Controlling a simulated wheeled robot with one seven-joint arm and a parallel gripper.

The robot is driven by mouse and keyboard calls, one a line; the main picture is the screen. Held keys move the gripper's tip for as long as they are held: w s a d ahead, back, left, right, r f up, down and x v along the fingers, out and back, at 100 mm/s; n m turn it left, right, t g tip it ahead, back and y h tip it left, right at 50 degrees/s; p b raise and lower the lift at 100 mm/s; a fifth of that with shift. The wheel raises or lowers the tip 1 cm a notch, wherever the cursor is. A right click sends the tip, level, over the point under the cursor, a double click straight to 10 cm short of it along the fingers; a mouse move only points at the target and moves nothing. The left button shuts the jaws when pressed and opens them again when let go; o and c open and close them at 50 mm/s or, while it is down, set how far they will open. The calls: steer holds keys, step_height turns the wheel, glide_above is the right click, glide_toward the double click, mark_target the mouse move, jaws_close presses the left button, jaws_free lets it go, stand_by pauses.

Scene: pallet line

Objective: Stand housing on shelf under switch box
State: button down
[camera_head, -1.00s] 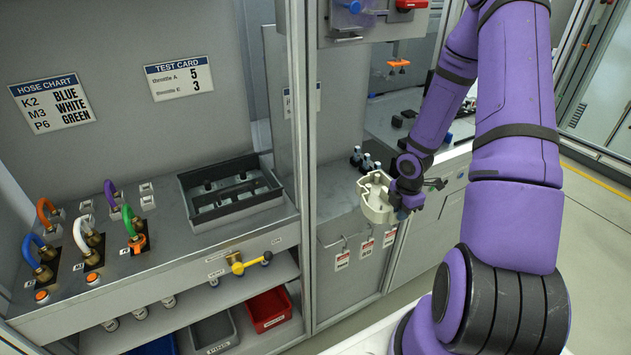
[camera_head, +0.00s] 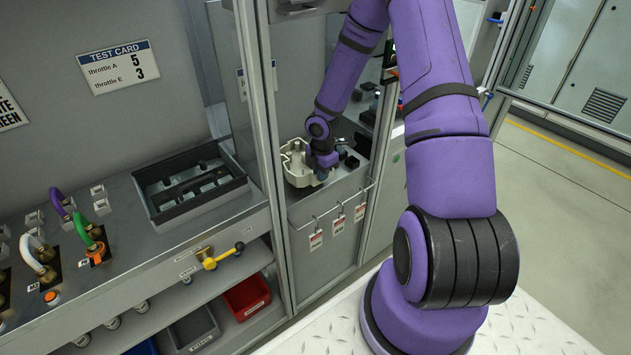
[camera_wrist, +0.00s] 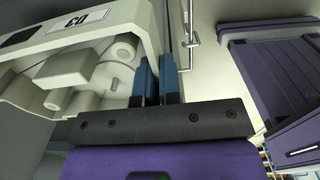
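The housing (camera_head: 297,168) is a cream, open-topped casting with inner bosses. In the wrist view the housing (camera_wrist: 95,35) fills the upper left and carries a label reading D3. My gripper (camera_wrist: 157,75) has its two blue fingers close together on either side of the housing's wall. In the head view my gripper (camera_head: 318,172) is at the housing's right side. The housing is at the shelf (camera_head: 325,200) in the narrow bay; I cannot tell whether its base touches. The switch box (camera_head: 305,8) shows only its lower edge at the top of the picture.
A grey post (camera_head: 262,150) stands just left of the housing. Red-and-white tags (camera_head: 338,226) hang on hooks at the shelf's front. Left are a bench with a black tray (camera_head: 190,185), hoses, a yellow-handled valve (camera_head: 220,257) and a red bin (camera_head: 247,296) below.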

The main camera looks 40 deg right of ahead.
mark_target(316, 182)
steer(key=shift+w+a, duration=0.3)
steer(key=shift+w, duration=0.1)
steer(key=shift+w+a+f, duration=0.15)
steer(key=shift+w+f, duration=0.05)
steer(key=shift+f, duration=0.75)
steer(key=shift+w+a+f, duration=0.1)
steer(key=shift+w+f, duration=0.05)
steer(key=shift+f, duration=0.75)
steer(key=shift+f, duration=0.1)
steer(key=c, duration=1.3)
jaws_free()
step_height(316, 182, up, 12)
